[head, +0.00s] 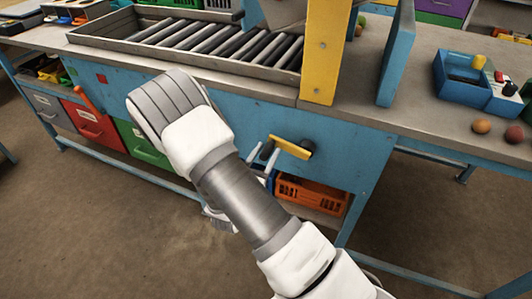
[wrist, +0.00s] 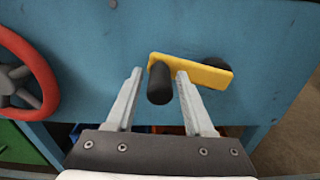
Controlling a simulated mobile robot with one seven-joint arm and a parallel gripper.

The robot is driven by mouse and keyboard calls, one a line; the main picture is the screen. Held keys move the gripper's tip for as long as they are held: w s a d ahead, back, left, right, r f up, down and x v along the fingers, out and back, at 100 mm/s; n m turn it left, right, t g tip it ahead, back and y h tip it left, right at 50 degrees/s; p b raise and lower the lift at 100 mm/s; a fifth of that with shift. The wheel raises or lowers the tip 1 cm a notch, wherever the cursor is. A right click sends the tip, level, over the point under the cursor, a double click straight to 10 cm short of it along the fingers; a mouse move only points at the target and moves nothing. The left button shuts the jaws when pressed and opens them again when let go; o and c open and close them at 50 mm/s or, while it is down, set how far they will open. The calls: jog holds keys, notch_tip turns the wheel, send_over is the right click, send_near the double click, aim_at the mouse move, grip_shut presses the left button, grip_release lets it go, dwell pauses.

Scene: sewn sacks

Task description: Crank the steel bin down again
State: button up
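The yellow crank arm (wrist: 205,72) is mounted on the blue panel below the bench top, with a black hub at its right end and a black handle (wrist: 159,84) at its left end. The crank (head: 290,147) also shows in the head view, just right of my gripper (head: 263,158). In the wrist view my gripper (wrist: 158,73) is open, with one finger on each side of the black handle; I cannot tell whether either touches it. A grey metal piece (head: 283,12), perhaps the steel bin, is cut off at the top edge beside the yellow post.
A red wheel (wrist: 48,90) is on the panel left of the crank. An orange crate (head: 312,194) sits below it. A roller tray (head: 200,62) lies on the bench. A blue box (head: 462,78) and round fruit-like items (head: 481,126) are at right.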

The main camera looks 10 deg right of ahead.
grip_shut()
dwell(1.2)
